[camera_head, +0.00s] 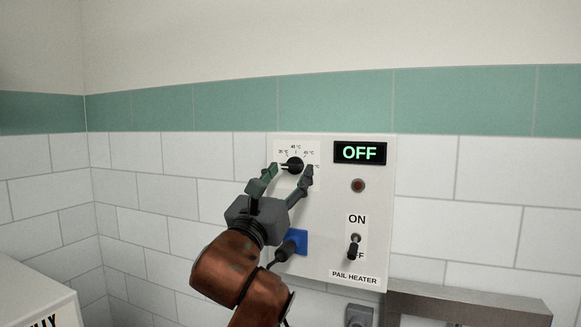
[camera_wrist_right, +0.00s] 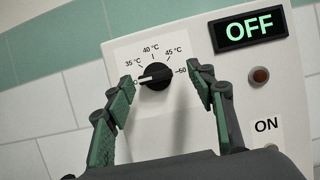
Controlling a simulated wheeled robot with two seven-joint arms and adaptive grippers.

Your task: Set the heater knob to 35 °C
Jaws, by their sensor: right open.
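The black heater knob (camera_head: 294,165) sits on a white dial plate on the pail heater panel (camera_head: 335,262). In the right wrist view the knob (camera_wrist_right: 155,76) has a white pointer line aimed left, at the lowest mark, below the 35 °C label (camera_wrist_right: 134,64). That lowest mark's label is mostly hidden by a finger. My right gripper (camera_head: 287,174) is open, with its green-padded fingers on either side of the knob; in the right wrist view the fingers (camera_wrist_right: 165,92) stand apart from it. My left gripper is not in view.
The panel display (camera_head: 360,153) reads OFF. Below it are a dark red lamp (camera_head: 358,186) and a toggle switch (camera_head: 354,247) pointing down. A blue socket with a black plug (camera_head: 290,246) is close to my right wrist. A grey metal ledge (camera_head: 465,302) lies lower right.

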